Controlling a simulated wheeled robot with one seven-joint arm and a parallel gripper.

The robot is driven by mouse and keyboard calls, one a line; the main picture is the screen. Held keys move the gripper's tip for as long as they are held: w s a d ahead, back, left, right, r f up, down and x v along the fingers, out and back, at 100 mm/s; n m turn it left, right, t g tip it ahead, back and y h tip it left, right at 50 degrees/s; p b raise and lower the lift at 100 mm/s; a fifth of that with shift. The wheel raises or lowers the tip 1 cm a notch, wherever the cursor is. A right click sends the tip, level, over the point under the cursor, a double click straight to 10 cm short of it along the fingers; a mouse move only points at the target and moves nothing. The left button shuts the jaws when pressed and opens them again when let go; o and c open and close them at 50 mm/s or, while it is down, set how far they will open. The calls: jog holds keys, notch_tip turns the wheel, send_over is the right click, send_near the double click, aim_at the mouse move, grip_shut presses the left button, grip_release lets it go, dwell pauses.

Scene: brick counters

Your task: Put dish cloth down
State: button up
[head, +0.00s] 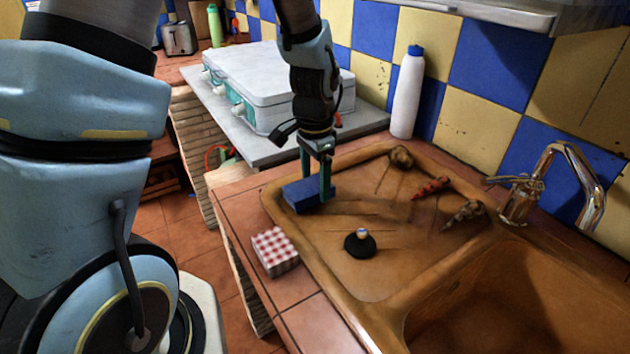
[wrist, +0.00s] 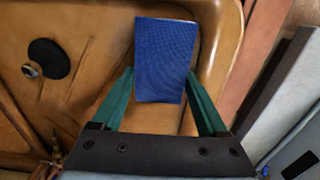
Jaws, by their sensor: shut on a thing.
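My gripper (head: 315,186) points down over the left end of the brown sink drainboard (head: 345,285). Its green fingers are shut on a blue, block-shaped folded dish cloth (head: 299,195). In the wrist view the cloth (wrist: 165,60) sits between the two fingertips (wrist: 161,80) and reaches beyond them. It is low over the drainboard, by the raised left rim. I cannot tell whether its underside touches the surface.
A red-and-white checkered block (head: 274,251) lies on the tiled counter edge. A black sink plug (head: 360,243), a carrot-like item (head: 430,188) and two brownish items lie on the drainboard. A white bottle (head: 407,95) stands behind. The basin (head: 510,310) is at right.

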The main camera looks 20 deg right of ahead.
aim_at(314, 184)
jog(key=shift+f, duration=0.4)
jog(key=shift+f, duration=0.1)
jog(key=o, duration=1.2)
notch_tip(314, 184, up, 12)
jog(key=b, duration=0.1)
jog(key=a+f+n, duration=0.1)
jog(key=a+n, duration=0.4)
jog(key=a, duration=0.4)
jog(key=a+f+n+t, duration=0.1)
jog(key=a+n, duration=0.4)
jog(key=a, duration=0.4)
jog(key=w+a+f+n, duration=0.1)
jog(key=a+n, duration=0.3)
jog(key=a, duration=0.5)
jog(key=shift+f+n+t, duration=0.25)
jog(key=shift+n+t, duration=0.05)
jog(key=shift+n, duration=0.1)
